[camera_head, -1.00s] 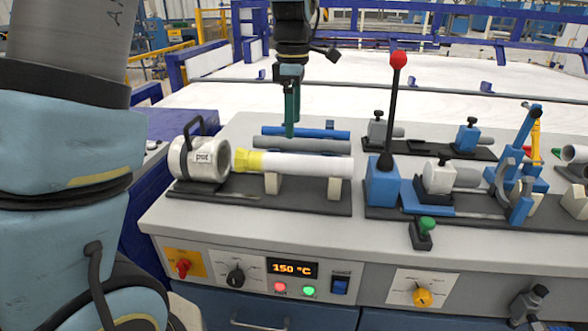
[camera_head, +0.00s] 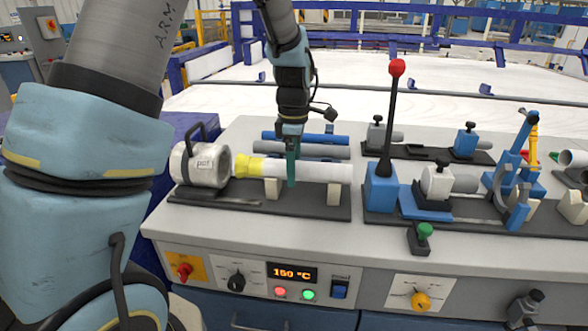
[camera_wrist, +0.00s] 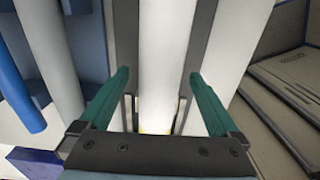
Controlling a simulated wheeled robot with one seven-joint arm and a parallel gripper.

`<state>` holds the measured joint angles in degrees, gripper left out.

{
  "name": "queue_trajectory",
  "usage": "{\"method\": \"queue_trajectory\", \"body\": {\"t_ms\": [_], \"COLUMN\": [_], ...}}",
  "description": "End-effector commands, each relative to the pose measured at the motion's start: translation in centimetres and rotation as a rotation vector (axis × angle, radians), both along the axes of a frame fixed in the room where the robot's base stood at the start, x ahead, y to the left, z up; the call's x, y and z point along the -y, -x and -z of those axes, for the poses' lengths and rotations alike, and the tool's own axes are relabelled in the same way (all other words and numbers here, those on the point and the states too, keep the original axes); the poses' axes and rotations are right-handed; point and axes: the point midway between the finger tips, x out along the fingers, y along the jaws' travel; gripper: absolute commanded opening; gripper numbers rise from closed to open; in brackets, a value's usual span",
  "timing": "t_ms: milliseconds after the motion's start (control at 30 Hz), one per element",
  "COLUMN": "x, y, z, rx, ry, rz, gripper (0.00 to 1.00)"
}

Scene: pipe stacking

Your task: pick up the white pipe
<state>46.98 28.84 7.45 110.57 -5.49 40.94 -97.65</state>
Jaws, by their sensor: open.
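The white pipe (camera_head: 325,172) has a yellow end (camera_head: 246,166) and lies level across two cream supports on a dark base plate. Its yellow end points left, toward a round grey fitting (camera_head: 204,163) with a black handle. My gripper (camera_head: 292,182) is over the middle of the pipe, fingers pointing down, overlapping it in the head view. In the wrist view my gripper (camera_wrist: 158,92) has its teal fingers apart, one on each side of the white pipe (camera_wrist: 165,50). I cannot tell whether either finger touches the pipe.
Behind the white pipe lie a grey pipe (camera_head: 325,152) and a blue pipe (camera_head: 305,138). To the right stand a blue clamp block (camera_head: 381,188) and a black lever with a red knob (camera_head: 397,68). A control panel (camera_head: 262,279) faces the front.

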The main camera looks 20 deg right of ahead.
Motion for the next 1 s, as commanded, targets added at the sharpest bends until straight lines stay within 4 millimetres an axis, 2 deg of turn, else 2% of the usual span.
{"method": "queue_trajectory", "body": {"t_ms": [133, 1000], "x": [0.00, -0.01], "y": [-0.01, 0.00], "z": [-0.01, -0.05], "rx": [0.000, 0.000], "ry": [0.000, 0.000], "rz": [0.000, 0.000], "gripper": [0.97, 0.00]}}
